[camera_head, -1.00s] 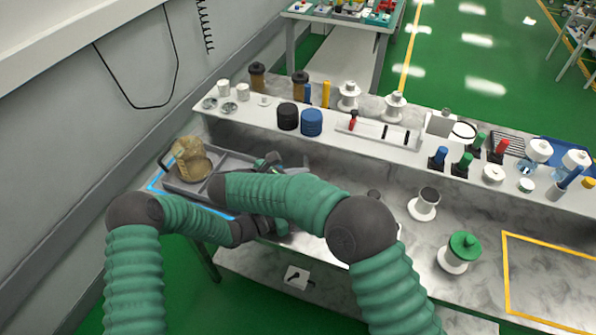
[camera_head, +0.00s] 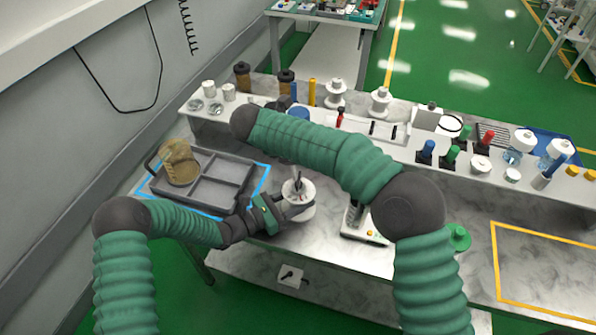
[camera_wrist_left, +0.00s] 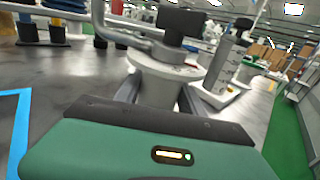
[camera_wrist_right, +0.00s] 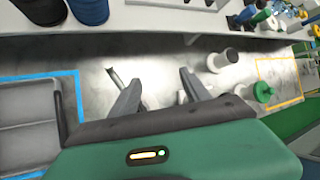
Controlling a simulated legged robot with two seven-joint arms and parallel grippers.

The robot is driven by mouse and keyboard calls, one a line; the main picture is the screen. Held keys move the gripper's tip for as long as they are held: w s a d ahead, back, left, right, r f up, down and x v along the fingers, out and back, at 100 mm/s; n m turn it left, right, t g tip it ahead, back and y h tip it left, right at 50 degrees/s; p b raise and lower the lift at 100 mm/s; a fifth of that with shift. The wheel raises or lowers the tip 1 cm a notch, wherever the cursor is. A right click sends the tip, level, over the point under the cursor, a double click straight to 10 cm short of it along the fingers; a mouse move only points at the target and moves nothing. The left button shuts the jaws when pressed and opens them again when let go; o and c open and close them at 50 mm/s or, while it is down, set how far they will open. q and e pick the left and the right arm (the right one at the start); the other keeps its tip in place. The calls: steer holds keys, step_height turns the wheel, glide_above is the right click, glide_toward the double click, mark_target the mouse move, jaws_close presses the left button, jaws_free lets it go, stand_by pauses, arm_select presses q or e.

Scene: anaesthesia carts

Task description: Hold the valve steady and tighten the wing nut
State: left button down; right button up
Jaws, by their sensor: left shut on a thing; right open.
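My left gripper (camera_head: 280,208) is shut on a white round valve body (camera_head: 300,197) beside the grey tray, over the bench. In the left wrist view the valve (camera_wrist_left: 160,75) is clasped between the fingers, with a bent grey pipe and a dark knob (camera_wrist_left: 178,24) on top. I cannot tell whether this knob is the wing nut. In the right wrist view the right gripper (camera_wrist_right: 158,92) is open and empty. A thin grey part (camera_wrist_right: 113,76) shows close to its left finger; I cannot tell what it is.
A grey compartment tray (camera_head: 225,180) with a tan-brown object (camera_head: 180,162) stands at left inside blue tape. A white stand (camera_head: 357,222) is right of the valve, partly behind my right arm. A shelf (camera_head: 420,150) with bottles runs along the back. A yellow-outlined area (camera_head: 545,265) is clear.

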arm_select(q)
steer(key=shift+d+r, duration=0.1)
arm_select(e)
steer(key=o, duration=0.3)
steer(key=d+n, duration=0.1)
steer(key=d+n+g+y, duration=0.1)
steer(key=n, duration=0.1)
steer(key=d+f+n+y, duration=0.1)
steer(key=shift+w+d+n+g, duration=0.3)
steer(key=shift+d+n+g, duration=0.05)
steer(key=shift+n+g, duration=0.05)
steer(key=n+g+y, duration=0.3)
steer(key=n+y, duration=0.6)
steer(key=n, duration=0.4)
glide_toward(299, 177)
steer(key=shift+n, duration=0.3)
steer(key=x, duration=0.9)
steer(key=shift+s, duration=0.15)
steer(key=shift+d+r, duration=0.1)
steer(key=c, duration=1.4)
